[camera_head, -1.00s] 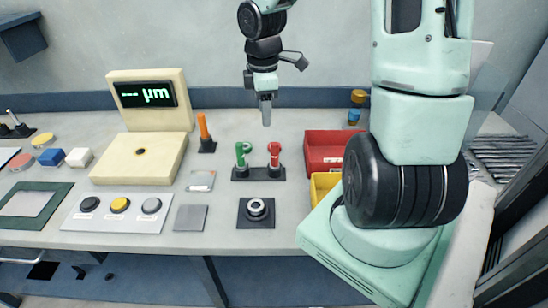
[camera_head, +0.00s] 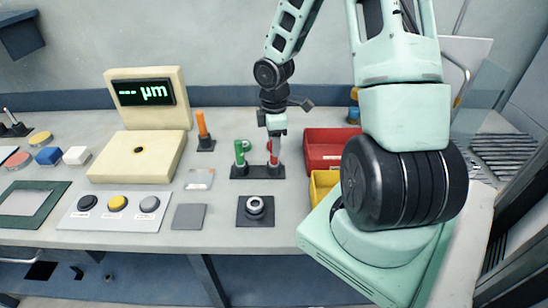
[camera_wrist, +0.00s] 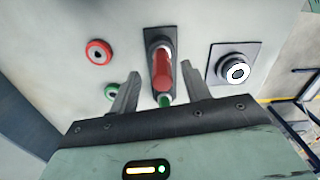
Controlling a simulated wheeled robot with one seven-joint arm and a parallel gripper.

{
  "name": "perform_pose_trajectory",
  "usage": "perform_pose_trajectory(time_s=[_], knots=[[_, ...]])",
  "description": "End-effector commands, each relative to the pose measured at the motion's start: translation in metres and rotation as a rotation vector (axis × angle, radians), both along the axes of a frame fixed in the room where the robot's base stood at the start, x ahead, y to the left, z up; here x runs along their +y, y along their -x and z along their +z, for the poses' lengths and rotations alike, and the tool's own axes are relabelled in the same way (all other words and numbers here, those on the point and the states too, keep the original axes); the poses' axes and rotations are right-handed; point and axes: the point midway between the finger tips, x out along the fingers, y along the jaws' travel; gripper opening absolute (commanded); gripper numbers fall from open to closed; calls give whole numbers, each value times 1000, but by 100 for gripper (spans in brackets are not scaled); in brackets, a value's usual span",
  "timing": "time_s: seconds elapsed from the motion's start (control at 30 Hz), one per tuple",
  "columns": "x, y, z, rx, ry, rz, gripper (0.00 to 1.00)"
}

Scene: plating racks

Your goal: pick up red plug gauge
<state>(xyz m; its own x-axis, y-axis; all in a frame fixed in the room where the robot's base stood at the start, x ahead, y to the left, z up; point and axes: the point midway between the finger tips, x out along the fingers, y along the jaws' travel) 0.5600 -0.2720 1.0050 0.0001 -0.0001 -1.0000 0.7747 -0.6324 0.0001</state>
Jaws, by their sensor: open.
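The red plug gauge (camera_head: 274,158) stands upright in a small dark rack (camera_head: 257,173) beside the green plug gauge (camera_head: 240,157). My gripper (camera_head: 273,146) is just above the red gauge in the head view and covers its upper part. In the wrist view, the red plug gauge (camera_wrist: 162,72) shows between the two spread fingers of my gripper (camera_wrist: 160,76), with a clear gap on each side. I cannot tell whether its top is level with the fingertips. The green gauge (camera_wrist: 165,100) shows just below it, nearer the gripper's body.
A dark square base with a round fitting (camera_head: 255,208) stands in front. Red (camera_head: 327,148) and yellow (camera_head: 322,186) bins are to the right. An orange-handled tool (camera_head: 203,130) stands to the left.

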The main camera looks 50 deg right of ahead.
Motion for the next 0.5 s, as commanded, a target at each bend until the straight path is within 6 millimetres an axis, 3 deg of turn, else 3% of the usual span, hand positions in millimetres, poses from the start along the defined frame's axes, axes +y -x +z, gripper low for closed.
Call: perform_pose_trajectory(time_s=[0.3, 0.5], knots=[[4, 1, -43, 3, -1, 3, 47], [3, 1, -51, 1, 1, 1, 47]])
